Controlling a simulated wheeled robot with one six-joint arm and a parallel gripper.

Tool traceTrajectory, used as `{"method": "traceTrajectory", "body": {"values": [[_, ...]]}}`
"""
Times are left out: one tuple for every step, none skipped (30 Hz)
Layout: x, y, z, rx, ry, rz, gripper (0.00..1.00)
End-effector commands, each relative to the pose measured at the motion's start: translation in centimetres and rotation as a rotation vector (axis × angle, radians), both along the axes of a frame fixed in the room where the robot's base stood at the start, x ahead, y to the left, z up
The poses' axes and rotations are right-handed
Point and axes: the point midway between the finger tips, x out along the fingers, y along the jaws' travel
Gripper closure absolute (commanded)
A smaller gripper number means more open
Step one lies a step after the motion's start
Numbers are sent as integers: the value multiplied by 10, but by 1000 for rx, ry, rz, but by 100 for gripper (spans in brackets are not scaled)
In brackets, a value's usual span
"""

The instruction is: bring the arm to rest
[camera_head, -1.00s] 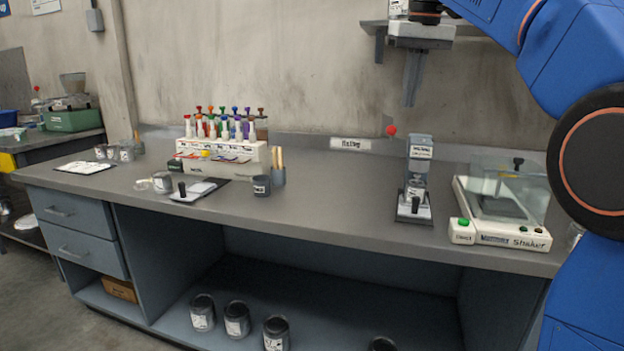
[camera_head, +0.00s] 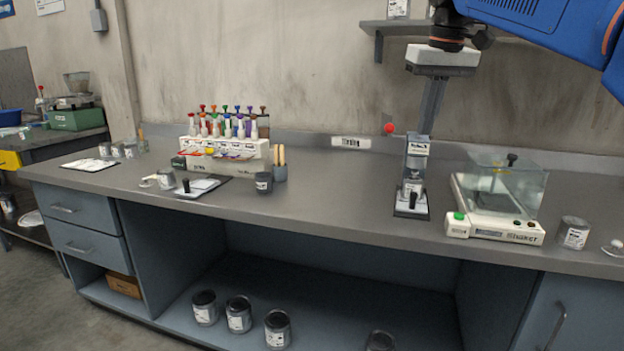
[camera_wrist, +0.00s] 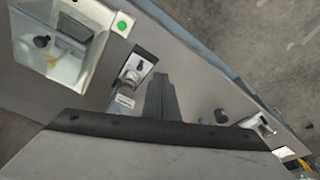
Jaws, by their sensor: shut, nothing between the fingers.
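My gripper (camera_head: 428,118) hangs from my blue arm at the upper right of the head view, pointing down. Its grey fingers are together and hold nothing. In the head view the fingertips overlap the top of the small lever press with the red knob (camera_head: 414,170); I cannot tell the gap between them. The wrist view shows the shut fingers (camera_wrist: 161,97) over the grey bench, with the press (camera_wrist: 130,78) just left of them. The arm's upper links run out of the head view at the top right.
The shaker (camera_head: 496,200) stands right of the press, with a can (camera_head: 574,233) beyond it. A rack of coloured bottles (camera_head: 226,148) stands left on the bench (camera_head: 330,205). A wall shelf (camera_head: 385,28) is behind my gripper. The bench between rack and press is clear.

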Motion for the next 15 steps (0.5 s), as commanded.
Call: {"method": "traceTrajectory", "body": {"values": [[-14, -4, -9, 1, -6, -7, 100], [-20, -5, -16, 1, -11, -13, 100], [-29, -8, -26, 2, -16, -19, 100], [-36, -10, -33, 2, -21, -23, 100], [-43, -11, -41, 3, -26, -28, 100], [-52, -14, -52, 3, -32, -33, 100], [-60, -15, -60, 4, -36, -38, 100], [-66, -17, -68, 4, -41, -43, 100], [-76, -19, -80, 4, -47, -48, 100], [-84, -21, -88, 5, -51, -53, 100], [-91, -23, -97, 5, -56, -58, 100], [-100, -25, -109, 6, -63, -63, 100], [-108, -26, -119, 6, -67, -68, 100], [-115, -28, -129, 7, -72, -72, 100], [-126, -30, -142, 7, -78, -77, 100]]}}
